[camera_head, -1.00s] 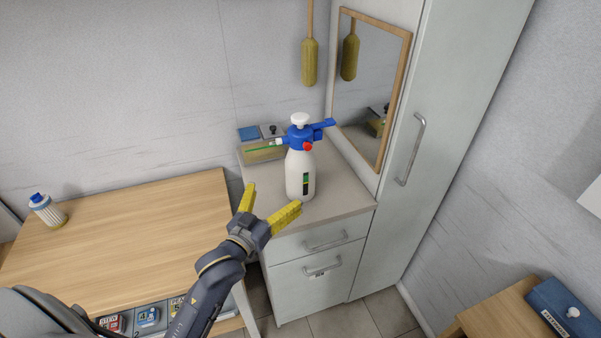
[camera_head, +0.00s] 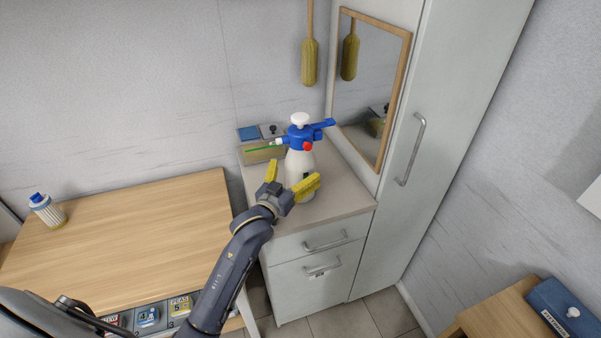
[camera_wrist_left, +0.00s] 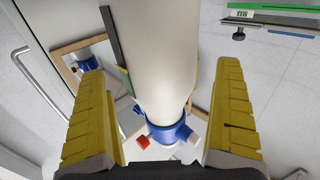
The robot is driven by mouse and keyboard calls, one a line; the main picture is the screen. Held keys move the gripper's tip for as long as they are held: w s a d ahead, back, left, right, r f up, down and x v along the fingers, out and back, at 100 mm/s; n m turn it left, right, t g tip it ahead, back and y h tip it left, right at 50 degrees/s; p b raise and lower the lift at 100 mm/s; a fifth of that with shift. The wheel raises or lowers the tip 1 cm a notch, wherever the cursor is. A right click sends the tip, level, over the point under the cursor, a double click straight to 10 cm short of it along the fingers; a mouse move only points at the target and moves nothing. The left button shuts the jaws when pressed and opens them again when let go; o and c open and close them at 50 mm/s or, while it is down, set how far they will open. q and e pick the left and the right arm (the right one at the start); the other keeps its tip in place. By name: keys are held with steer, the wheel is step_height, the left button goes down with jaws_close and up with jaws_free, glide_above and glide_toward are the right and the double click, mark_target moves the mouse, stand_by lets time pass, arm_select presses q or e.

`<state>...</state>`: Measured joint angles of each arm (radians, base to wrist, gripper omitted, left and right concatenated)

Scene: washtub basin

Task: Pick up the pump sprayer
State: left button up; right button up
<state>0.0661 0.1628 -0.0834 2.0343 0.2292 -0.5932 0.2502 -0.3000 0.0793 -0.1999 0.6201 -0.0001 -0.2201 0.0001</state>
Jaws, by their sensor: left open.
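The pump sprayer (camera_head: 300,162) stands upright on the counter of the grey cabinet. It has a white bottle, a blue head with a red knob and a white pump handle on top. My left gripper (camera_head: 294,178) is open at the bottle, its yellow fingers on either side of it in the head view. The gripper hides the lower part of the bottle there. In the left wrist view the white bottle (camera_wrist_left: 160,60) runs between the two open fingers (camera_wrist_left: 165,110), with visible gaps on both sides. My right gripper is not in view.
A box with a blue item (camera_head: 262,152) sits behind the sprayer on the counter (camera_head: 345,200). A framed mirror (camera_head: 372,85) and a tall cabinet (camera_head: 440,120) stand close on the right. A wooden table (camera_head: 130,225) is at left, mostly clear, with a white bottle (camera_head: 47,211).

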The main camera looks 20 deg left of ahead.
arm_select(q)
steer(key=shift+w+d, duration=0.15)
steer(key=shift+w, duration=0.65)
steer(key=shift+w+d, duration=0.1)
steer(key=shift+w, duration=0.7)
steer(key=c, duration=1)
steer(key=shift+r, duration=0.1)
